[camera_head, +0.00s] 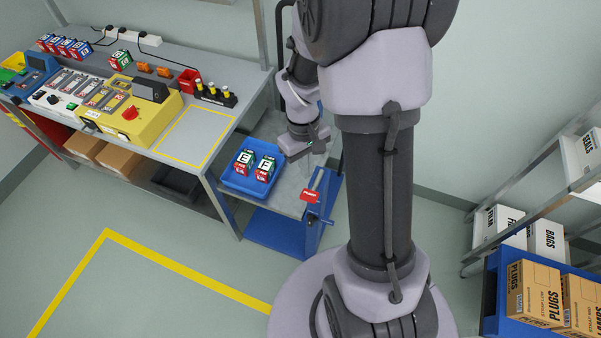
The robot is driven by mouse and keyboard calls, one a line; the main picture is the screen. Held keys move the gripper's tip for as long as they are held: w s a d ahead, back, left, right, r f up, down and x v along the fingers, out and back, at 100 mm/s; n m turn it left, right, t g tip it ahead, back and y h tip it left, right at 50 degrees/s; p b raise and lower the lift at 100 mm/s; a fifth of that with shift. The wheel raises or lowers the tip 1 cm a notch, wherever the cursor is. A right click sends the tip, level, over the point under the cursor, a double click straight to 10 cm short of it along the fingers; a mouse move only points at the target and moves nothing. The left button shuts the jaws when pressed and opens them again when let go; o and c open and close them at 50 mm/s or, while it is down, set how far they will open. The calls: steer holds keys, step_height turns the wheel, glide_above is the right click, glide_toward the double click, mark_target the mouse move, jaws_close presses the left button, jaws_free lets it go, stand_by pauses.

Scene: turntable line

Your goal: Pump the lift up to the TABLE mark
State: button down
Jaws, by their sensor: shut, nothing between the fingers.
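The lift (272,233) is a blue cart with a grey top, standing against the right end of the workbench. Its top (288,203) sits lower than the bench top. A red pedal or handle marked PUMP (310,195) shows at its front right corner. A blue tray (237,183) on the top holds two cubes lettered E (245,161) and F (265,168). My gripper (312,160) is shut and empty, above the back part of the lift and behind the red PUMP part in the picture. The TABLE mark cannot be made out.
The workbench (213,120) carries a yellow machine (137,113), lettered cubes and a taped yellow square. A shelf with boxes (535,285) stands at right. Yellow floor tape (180,267) crosses the open floor at left. My arm hides part of the back wall.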

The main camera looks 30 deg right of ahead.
mark_target(308, 193)
steer(key=f+b, duration=0.4)
steer(key=s+f+b, duration=0.1)
steer(key=f+b, duration=0.1)
steer(key=f, duration=0.1)
stand_by(0.4)
